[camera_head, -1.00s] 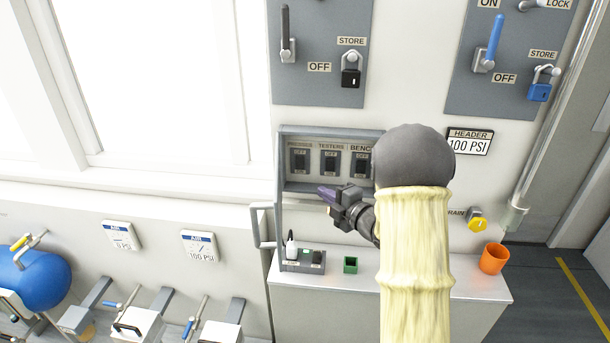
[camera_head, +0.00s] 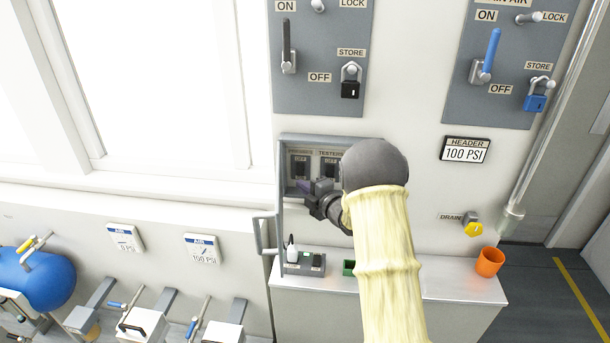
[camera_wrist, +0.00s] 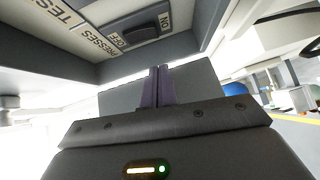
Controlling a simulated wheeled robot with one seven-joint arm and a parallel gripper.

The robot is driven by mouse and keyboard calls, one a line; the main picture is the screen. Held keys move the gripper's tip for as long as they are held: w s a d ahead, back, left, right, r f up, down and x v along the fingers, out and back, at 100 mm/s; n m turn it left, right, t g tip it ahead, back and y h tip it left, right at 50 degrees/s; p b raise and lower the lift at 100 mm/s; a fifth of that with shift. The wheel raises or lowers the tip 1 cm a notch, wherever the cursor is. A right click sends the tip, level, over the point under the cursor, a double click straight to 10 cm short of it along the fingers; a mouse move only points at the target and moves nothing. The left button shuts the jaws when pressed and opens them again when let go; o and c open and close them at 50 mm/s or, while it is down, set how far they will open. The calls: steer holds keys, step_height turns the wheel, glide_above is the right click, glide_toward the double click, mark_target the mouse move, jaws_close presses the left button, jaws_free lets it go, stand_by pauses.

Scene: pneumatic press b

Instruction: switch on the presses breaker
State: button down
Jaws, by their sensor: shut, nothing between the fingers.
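The presses breaker (camera_head: 299,166) is the leftmost dark switch in the grey breaker box (camera_head: 281,200) on the wall. In the wrist view the presses breaker (camera_wrist: 140,33) sits in its dark plate between the ON and OFF marks, with the PRESSES label beside it. My gripper (camera_head: 303,187) is just below and in front of this switch, apart from it as far as I can see. In the wrist view the purple fingers of my gripper (camera_wrist: 158,86) are shut together with nothing between them and point toward the switch. Which way the switch is tipped is unclear.
The testers breaker (camera_head: 329,167) is to the right; my arm hides the bench one. The box's open door (camera_head: 262,235) stands at its left edge. Below is a counter (camera_head: 440,287) with a charger-like block (camera_head: 305,262), a green cup (camera_head: 348,268) and an orange cup (camera_head: 490,262).

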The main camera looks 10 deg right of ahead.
mark_target(298, 175)
steer(key=w+p, duration=0.1)
steer(key=w, duration=0.1)
steer(key=w+d+p, duration=0.1)
steer(key=w, duration=0.1)
steer(key=shift+f, duration=0.2)
steer(key=shift+f+b, duration=0.2)
steer(key=shift+b, duration=0.3)
steer(key=shift+w+d+f+b, duration=0.1)
steer(key=shift+w+f+b, duration=0.1)
steer(key=shift+b, duration=0.7)
steer(key=shift+r, duration=0.25)
